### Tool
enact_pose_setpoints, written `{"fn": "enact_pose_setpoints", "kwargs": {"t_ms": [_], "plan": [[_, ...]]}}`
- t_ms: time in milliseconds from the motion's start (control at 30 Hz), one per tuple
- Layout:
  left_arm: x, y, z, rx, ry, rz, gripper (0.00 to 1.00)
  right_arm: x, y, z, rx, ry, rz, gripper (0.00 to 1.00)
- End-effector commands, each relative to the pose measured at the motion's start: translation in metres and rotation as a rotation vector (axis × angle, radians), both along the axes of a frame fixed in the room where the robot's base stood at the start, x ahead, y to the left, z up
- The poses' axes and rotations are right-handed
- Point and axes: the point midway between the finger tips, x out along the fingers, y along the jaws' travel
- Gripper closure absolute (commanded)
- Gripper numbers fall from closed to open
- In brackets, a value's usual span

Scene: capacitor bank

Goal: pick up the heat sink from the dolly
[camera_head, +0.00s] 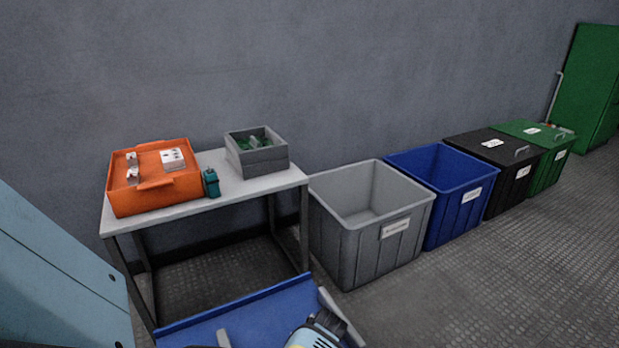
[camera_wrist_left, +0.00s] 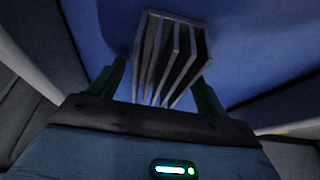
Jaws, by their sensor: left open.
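The heat sink (camera_wrist_left: 172,58), a grey block with several parallel fins, is on the blue surface of the dolly (camera_wrist_left: 255,45) in the left wrist view. My left gripper (camera_wrist_left: 160,74) is open, with one dark finger to each side of the heat sink's near end. I cannot tell whether either finger touches it. In the head view the blue dolly (camera_head: 245,318) shows at the bottom edge, partly cut off, and the heat sink is not visible there. My right gripper is not in view.
A table (camera_head: 240,185) behind the dolly holds an orange case (camera_head: 125,198) and a grey box (camera_head: 258,160). Grey (camera_head: 355,250), blue (camera_head: 455,215), black (camera_head: 512,185) and green (camera_head: 550,172) bins line the wall to the right. Floor (camera_head: 480,295) at lower right is free.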

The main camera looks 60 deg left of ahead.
Motion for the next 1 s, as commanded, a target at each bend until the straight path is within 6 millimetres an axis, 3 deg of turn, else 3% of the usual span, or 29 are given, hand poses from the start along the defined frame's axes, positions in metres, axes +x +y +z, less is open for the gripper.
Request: {"fn": "enact_pose_setpoints", "kwargs": {"t_ms": [467,900,1000], "plan": [[-0.0003,0.0001,-0.003,0.0,0.001,0.0,0.24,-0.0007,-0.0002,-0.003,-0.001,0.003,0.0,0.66],[-0.0003,0.0001,-0.0029,0.0,0.001,0.0,0.81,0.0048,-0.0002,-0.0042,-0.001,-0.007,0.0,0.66],[0.0003,0.0005,-0.0023,0.001,-0.001,0.0,0.82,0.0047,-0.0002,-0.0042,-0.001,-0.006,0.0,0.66]]}}
